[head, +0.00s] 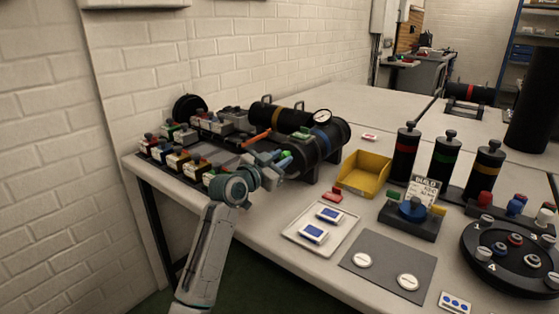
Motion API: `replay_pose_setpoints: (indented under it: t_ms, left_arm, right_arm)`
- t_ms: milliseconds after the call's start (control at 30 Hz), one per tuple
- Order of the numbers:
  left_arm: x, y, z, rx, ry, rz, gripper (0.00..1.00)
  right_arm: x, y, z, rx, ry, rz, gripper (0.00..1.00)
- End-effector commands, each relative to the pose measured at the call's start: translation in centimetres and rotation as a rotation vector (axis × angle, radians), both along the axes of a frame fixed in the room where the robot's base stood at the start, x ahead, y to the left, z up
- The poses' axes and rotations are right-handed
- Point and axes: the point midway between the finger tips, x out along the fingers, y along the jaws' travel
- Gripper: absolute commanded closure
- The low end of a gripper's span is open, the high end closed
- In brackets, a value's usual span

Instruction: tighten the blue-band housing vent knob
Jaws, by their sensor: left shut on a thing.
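The blue-band housing (332,140) is a black cylinder lying on its side in a stand on the bench, with a blue band near its right end. My left gripper (281,159) is at the near left end of this housing and is shut on a small part there, which seems to be the vent knob. The fingers hide most of that part, and its turn cannot be made out. My right gripper is not in view.
Racks of small coloured parts (180,158) stand to the left. A yellow bin (364,172) and a white tray (321,239) are to the right.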

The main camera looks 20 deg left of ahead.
Motion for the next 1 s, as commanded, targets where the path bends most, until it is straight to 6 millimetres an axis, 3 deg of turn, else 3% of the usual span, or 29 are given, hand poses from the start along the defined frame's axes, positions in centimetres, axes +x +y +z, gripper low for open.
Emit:
replay_pose_setpoints:
  t_ms: [167,200,300,667,1000]
  left_arm:
    - [0.0,0.0,-0.2,0.001,0.004,0.0,0.99]
    - [0.0,0.0,-0.2,0.001,0.004,0.0,0.72]
    - [0.0,0.0,-0.1,0.001,0.003,0.0,0.55]
    - [-0.5,0.2,0.0,0.001,0.0,0.001,0.55]
    - [-6.3,2.4,-0.2,0.006,0.002,0.002,0.55]
  right_arm:
    - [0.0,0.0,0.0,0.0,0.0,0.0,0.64]
    - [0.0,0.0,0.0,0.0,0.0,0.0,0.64]
    - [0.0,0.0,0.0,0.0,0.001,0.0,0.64]
    - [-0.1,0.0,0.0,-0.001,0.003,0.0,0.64]
    - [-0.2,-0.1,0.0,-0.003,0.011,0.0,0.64]
